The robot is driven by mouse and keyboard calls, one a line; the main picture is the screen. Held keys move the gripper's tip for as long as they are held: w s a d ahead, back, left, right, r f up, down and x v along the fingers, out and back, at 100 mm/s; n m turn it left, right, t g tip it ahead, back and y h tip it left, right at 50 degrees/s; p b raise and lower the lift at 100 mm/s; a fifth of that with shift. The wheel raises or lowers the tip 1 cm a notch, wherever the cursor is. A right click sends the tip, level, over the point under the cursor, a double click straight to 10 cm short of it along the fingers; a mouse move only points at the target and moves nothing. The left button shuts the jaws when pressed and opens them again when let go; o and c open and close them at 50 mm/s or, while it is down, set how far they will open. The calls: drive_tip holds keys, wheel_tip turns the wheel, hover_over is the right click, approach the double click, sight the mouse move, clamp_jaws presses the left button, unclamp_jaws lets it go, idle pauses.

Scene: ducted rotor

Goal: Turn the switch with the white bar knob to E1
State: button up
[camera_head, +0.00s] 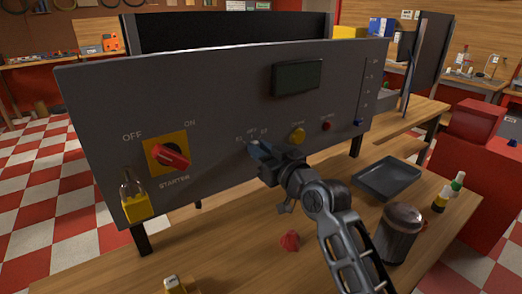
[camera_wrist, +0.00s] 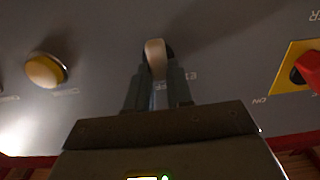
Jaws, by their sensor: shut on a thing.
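The grey control panel (camera_head: 215,95) stands upright on the wooden bench. The white bar knob (camera_wrist: 155,58) is low in the middle of the panel, its bar close to upright in the wrist view. My gripper (camera_wrist: 157,85) is shut on the bar, one finger on each side. In the head view my gripper (camera_head: 256,150) reaches the panel and hides the knob. Small position labels (camera_head: 252,134) show around it. A label that looks like E1 (camera_wrist: 192,75) is right of the knob in the wrist view. I cannot tell which label the bar points at.
A red rotary switch (camera_head: 170,156) on a yellow plate is to the left, with a padlock (camera_head: 135,205) below it. A yellow button (camera_head: 298,136) and a red button (camera_head: 326,126) are to the right. A tray (camera_head: 387,178) and a bin (camera_head: 398,235) are on the bench.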

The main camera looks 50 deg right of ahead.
clamp_jaws()
drive_tip(key=shift+f+n+b, duration=0.1)
drive_tip(key=shift+n+b, duration=0.2)
drive_tip(key=n+b, duration=0.1)
drive_tip(key=n, duration=0.1)
drive_tip(key=n+b, duration=0.2)
drive_tip(key=n, duration=0.1)
drive_tip(key=n+b, duration=0.2)
drive_tip(key=n, duration=0.1)
drive_tip(key=shift+w+a+f, duration=0.1)
drive_tip(key=shift+a, duration=0.3)
drive_tip(key=shift+n, duration=0.3)
drive_tip(key=o, duration=0.6)
unclamp_jaws()
